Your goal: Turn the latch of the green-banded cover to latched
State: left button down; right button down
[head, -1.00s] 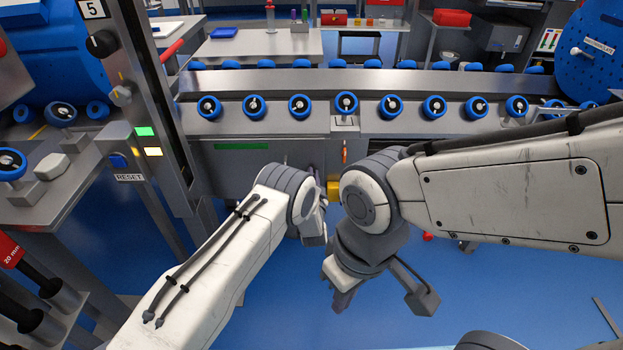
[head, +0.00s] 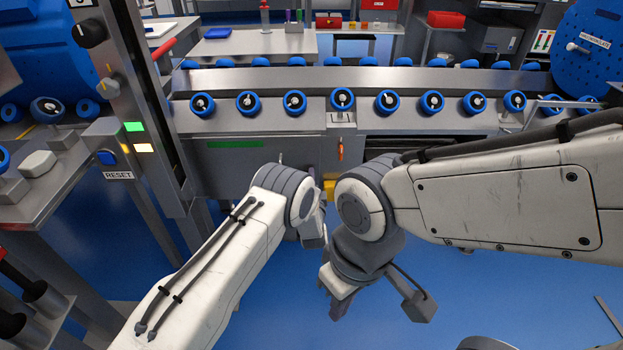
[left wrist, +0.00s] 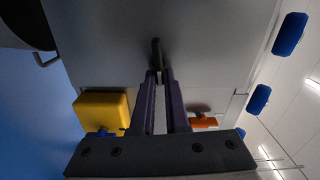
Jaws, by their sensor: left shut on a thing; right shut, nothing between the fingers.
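The green-banded cover is the grey front panel of the bench, with a green band (head: 235,144) along its upper edge. Its latch (head: 281,158) shows only as a small dark tip above my left wrist. In the left wrist view the latch is a dark bar (left wrist: 156,50) standing out from the grey panel. My left gripper (left wrist: 158,78) is shut on its end; in the head view my own arm hides these fingers. I cannot tell the latch's exact angle. My right gripper (head: 338,305) is shut and empty, pointing down over the blue floor, away from the panel.
An orange handle (head: 340,149) and a yellow box (head: 330,187) sit right of the latch. A grey post with a RESET box (head: 118,175) stands at left. The blue floor in front is open.

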pick_arm(q)
jog(key=shift+f+m, duration=0.1)
jog(key=shift+m, duration=0.5)
jog(key=c, duration=0.9)
grip_release()
jog(key=shift+s, duration=0.15)
jog(key=s+p, duration=0.2)
jog(key=s, duration=0.8)
jog(key=shift+s, duration=0.15)
